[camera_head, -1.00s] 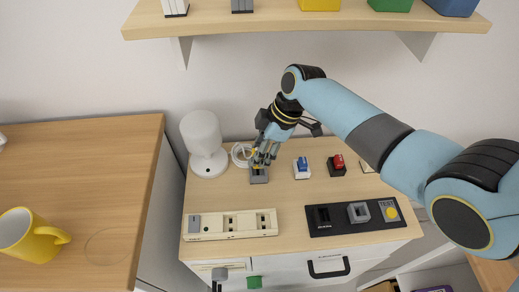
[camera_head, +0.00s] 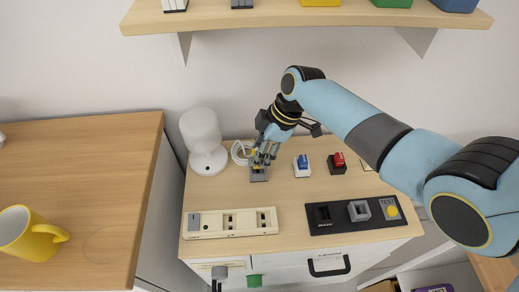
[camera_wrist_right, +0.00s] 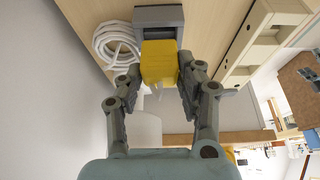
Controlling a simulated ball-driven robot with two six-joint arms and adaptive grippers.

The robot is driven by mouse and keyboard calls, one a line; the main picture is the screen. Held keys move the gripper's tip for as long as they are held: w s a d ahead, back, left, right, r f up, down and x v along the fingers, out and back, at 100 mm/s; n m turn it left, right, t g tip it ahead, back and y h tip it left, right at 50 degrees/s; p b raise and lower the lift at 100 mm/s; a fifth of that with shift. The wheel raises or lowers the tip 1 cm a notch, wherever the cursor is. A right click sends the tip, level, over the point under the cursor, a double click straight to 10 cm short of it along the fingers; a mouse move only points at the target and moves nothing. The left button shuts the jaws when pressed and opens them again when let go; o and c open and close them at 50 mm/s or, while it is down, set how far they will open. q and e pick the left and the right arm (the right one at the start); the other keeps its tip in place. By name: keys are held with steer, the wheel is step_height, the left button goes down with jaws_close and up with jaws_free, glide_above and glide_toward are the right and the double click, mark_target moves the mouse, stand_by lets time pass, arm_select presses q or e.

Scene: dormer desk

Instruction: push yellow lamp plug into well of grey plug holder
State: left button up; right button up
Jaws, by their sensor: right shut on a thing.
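The yellow lamp plug (camera_wrist_right: 159,63) sits between the fingers of my right gripper (camera_wrist_right: 158,84) in the right wrist view, and the gripper is shut on it. In the head view my right gripper (camera_head: 263,158) is right above the grey plug holder (camera_head: 259,175), and the plug is mostly hidden by the fingers. In the right wrist view the grey plug holder (camera_wrist_right: 158,14) shows just beyond the plug, its well facing the gripper. I cannot tell whether the plug's end is inside the well. My left gripper is not in view.
The white lamp (camera_head: 203,140) stands left of the holder with its coiled white cable (camera_head: 239,152) close by. Blue (camera_head: 302,166) and red (camera_head: 337,164) plugs in holders stand to the right. A power strip (camera_head: 230,223) and a black panel (camera_head: 357,215) lie in front.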

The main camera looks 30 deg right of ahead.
steer(key=shift+f+b, duration=1.1)
steer(key=shift+f, duration=0.45)
steer(key=o, duration=1.2)
steer(key=v, duration=0.7)
steer(key=shift+d+r, duration=0.1)
steer(key=shift+r, duration=0.15)
